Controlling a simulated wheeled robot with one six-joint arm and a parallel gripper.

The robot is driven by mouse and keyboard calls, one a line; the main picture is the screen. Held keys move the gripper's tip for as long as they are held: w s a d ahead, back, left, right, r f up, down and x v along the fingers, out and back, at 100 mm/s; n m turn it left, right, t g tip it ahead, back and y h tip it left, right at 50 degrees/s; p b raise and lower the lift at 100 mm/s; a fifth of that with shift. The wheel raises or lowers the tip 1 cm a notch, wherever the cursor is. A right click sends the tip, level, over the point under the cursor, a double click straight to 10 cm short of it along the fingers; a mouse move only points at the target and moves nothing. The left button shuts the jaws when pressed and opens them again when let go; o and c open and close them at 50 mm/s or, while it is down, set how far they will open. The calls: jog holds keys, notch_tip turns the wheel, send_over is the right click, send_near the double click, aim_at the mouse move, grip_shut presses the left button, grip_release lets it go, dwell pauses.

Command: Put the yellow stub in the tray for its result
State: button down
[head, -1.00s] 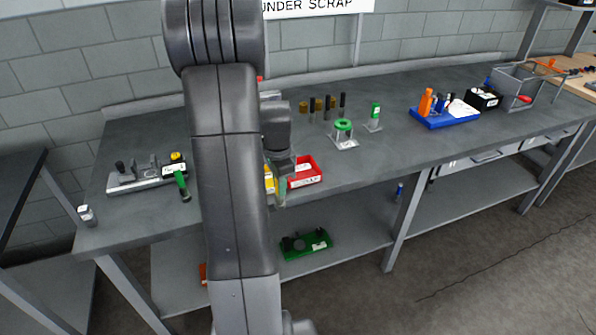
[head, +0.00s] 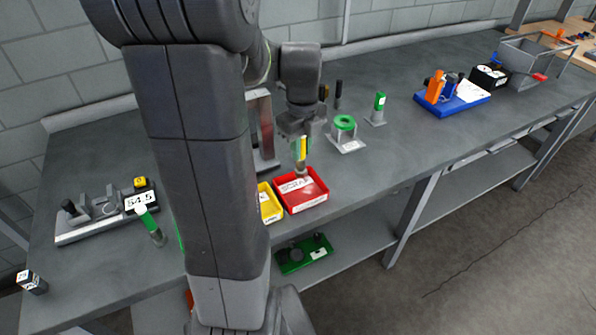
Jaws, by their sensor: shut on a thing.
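My gripper (head: 300,141) is shut on the yellow stub (head: 302,149), which hangs upright with its grey end down. It appears just above the far side of the red tray (head: 319,197); the exact gap cannot be told. The yellow tray (head: 270,217) stands against the red tray's left side, partly hidden by my arm.
A green-handled tool (head: 150,225) stands by the readout. A green ring on a stand (head: 345,125) and a green-topped post (head: 378,107) are behind right. A blue tray (head: 452,106) is farther right. A green fixture (head: 303,254) lies on the lower shelf. The bench front right is clear.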

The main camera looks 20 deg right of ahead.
aim_at(301, 167)
notch_tip(301, 167, down, 7)
jog(key=shift+r, duration=0.15)
dwell(0.4)
jog(key=c, duration=1.3)
grip_release()
notch_tip(301, 167, up, 12)
jog(key=shift+r, duration=0.1)
